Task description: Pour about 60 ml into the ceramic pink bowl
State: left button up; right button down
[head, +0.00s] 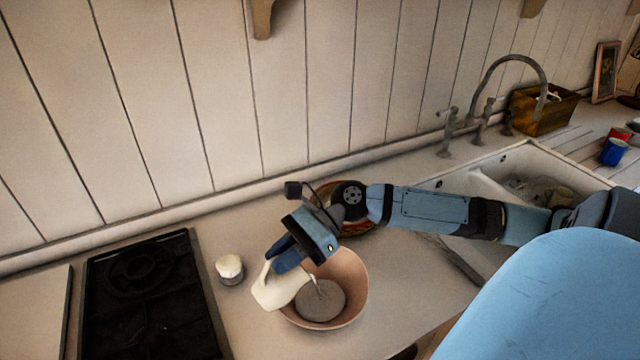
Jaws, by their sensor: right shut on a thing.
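The pink bowl (352,281) stands on the counter, with a grey round pool of liquid (322,303) in its bottom. My right gripper (279,262) is shut on a cream-white jug (274,290), at the left rim of the bowl. The jug is tilted to the right, its mouth over the bowl. A thin greyish stream seems to run from the jug's lip to the pool. The gripper hides part of the jug's upper side. My left gripper is not in view.
A small white-topped jar (229,267) stands left of the jug, beside the black hob (150,290). A reddish-brown dish (358,229) sits behind the bowl, partly hidden by my arm. The sink (520,165), a wooden box (541,112) and a blue cup (613,152) are at right.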

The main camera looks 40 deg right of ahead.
jog(key=shift+d+f+b, duration=0.15)
jog(key=shift+d+b, duration=0.05)
jog(key=shift+b, duration=0.8)
jog(key=shift+d+y, duration=0.1)
jog(key=shift+y, duration=0.2)
jog(key=shift+s+d+f, duration=0.1)
jog(key=shift+d, duration=0.25)
